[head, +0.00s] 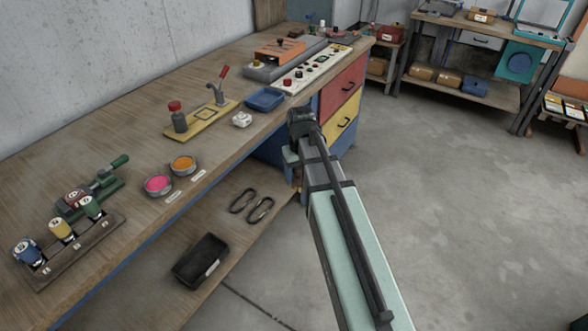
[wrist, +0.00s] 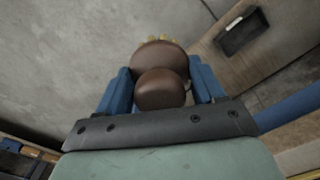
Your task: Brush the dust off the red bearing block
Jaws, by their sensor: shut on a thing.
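A small red block (head: 74,197), which looks like the red bearing block, sits in a green vise (head: 108,180) on the bench at the left in the head view. Pale marks show on it, but it is too small to tell whether they are dust. My gripper (wrist: 162,84) has its blue fingers shut on a brown, rounded brush (wrist: 160,90) with a little yellow bristle at its far end. In the head view my arm hides the brush and most of the gripper, which is right of the bench's front edge, well away from the block.
A rack of spools (head: 68,242) stands just in front of the vise. Pink (head: 158,185) and orange (head: 183,163) tins, a yellow fixture (head: 202,118) and a blue tray (head: 265,99) lie along the bench. A black bin (head: 201,260) is on the lower shelf. Open floor lies right.

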